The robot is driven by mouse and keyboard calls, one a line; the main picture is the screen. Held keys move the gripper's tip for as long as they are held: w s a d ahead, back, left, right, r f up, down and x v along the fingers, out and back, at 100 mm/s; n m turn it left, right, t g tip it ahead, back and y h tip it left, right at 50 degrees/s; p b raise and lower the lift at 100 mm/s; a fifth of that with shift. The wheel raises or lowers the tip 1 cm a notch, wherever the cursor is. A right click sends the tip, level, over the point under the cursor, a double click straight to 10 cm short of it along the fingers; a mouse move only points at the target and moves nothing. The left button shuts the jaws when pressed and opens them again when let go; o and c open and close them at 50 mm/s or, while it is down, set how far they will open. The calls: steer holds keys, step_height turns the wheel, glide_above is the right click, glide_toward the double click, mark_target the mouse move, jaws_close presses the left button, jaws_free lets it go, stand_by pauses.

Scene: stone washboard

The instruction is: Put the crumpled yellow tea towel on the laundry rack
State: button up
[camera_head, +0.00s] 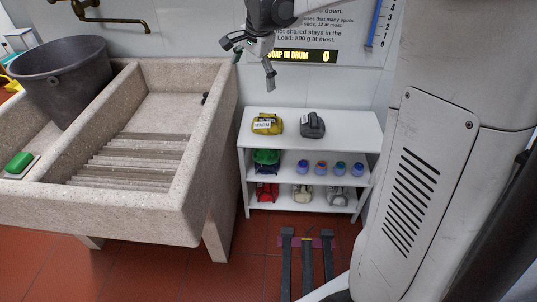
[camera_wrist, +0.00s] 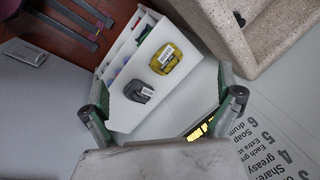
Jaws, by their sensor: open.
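A yellow bundle with a pale label (camera_head: 267,123) sits on the left part of the top board of a white shelf unit (camera_head: 350,122); it looks more like a compact pack than a loose cloth. The yellow bundle also shows in the wrist view (camera_wrist: 166,59). My gripper (camera_head: 252,60) is above and apart from the shelf, with its fingers spread and nothing between them. In the wrist view my gripper (camera_wrist: 166,88) frames the shelf top from a distance. No other thing is clearly a laundry rack; whether the white shelf unit is the rack I cannot tell.
A dark grey bundle (camera_head: 312,125) sits right of the yellow one. Lower shelves hold a green item (camera_head: 265,158), several small jars (camera_head: 320,168) and a red bundle (camera_head: 267,192). A stone washboard sink (camera_head: 215,130) with a dark bucket (camera_head: 62,80) stands left.

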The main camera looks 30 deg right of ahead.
steer(key=s+a+r+n+t, duration=0.1)
steer(key=s+a+r+n, duration=0.15)
steer(key=s, duration=0.55)
steer(key=s+a+r+n+t, duration=0.1)
steer(key=s+a+n, duration=0.3)
steer(key=s, duration=0.3)
steer(key=s+a+f+n+t, duration=0.1)
steer(key=s+a+f+n, duration=0.1)
steer(key=s, duration=0.5)
steer(key=s+a+f+n, duration=0.2)
steer(key=s+n, duration=0.3)
steer(key=s, duration=0.3)
steer(key=shift+s+f+t, duration=0.15)
steer(key=shift+f+t, duration=0.25)
steer(key=shift+f, duration=0.2)
step_height(320, 180, up, 4)
steer(key=p, duration=0.3)
steer(key=shift+f+p, duration=0.15)
steer(key=shift+p, duration=0.15)
